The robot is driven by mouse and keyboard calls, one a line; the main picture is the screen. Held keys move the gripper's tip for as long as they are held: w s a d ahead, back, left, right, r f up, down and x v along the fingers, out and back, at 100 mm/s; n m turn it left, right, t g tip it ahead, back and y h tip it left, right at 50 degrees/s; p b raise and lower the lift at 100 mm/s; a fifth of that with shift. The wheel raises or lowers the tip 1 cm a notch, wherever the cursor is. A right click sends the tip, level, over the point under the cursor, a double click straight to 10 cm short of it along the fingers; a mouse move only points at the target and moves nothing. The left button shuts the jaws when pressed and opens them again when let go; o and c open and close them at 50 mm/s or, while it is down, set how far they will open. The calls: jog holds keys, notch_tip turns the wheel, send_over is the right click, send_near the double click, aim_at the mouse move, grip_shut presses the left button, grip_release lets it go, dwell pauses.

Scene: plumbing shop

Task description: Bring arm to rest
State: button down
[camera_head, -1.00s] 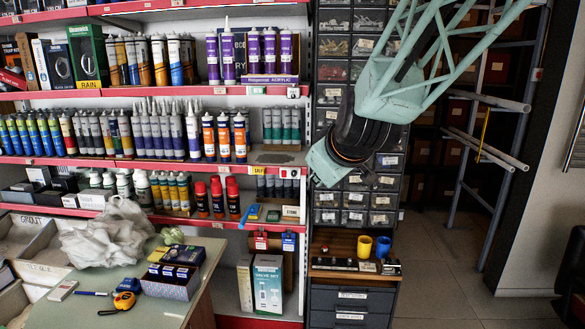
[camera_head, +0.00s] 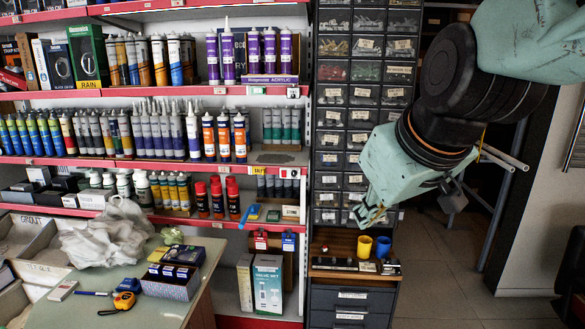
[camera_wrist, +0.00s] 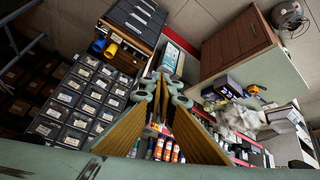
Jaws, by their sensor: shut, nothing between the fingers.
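My arm hangs in from the upper right in the head view, in front of the small-parts drawers. My gripper (camera_head: 370,214) shows only in part at the lower left end of the arm, and its fingertips are hard to make out there. In the wrist view my gripper (camera_wrist: 164,78) points into the room, with its two fingers close together at the middle. It is shut and nothing is held. No contact with the drawers or shelves is visible.
Shelves of tubes (camera_head: 160,135) fill the left. A drawer rack (camera_head: 345,110) stands behind my arm. Yellow (camera_head: 364,245) and blue (camera_head: 383,247) cups stand on a cabinet (camera_head: 352,300) below it. A counter (camera_head: 150,308) is at lower left. Open floor (camera_head: 440,270) lies at right.

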jog(key=s+d+f+m+g, duration=0.1)
jog(key=s+d+m, duration=0.1)
jog(key=s, duration=1.1)
jog(key=s+d+f+m+g+h, duration=0.1)
jog(key=s+d, duration=0.4)
jog(key=s, duration=0.8)
jog(key=shift+f+m+g, duration=0.6)
jog(key=shift+f+m, duration=0.05)
jog(key=shift+m, duration=0.25)
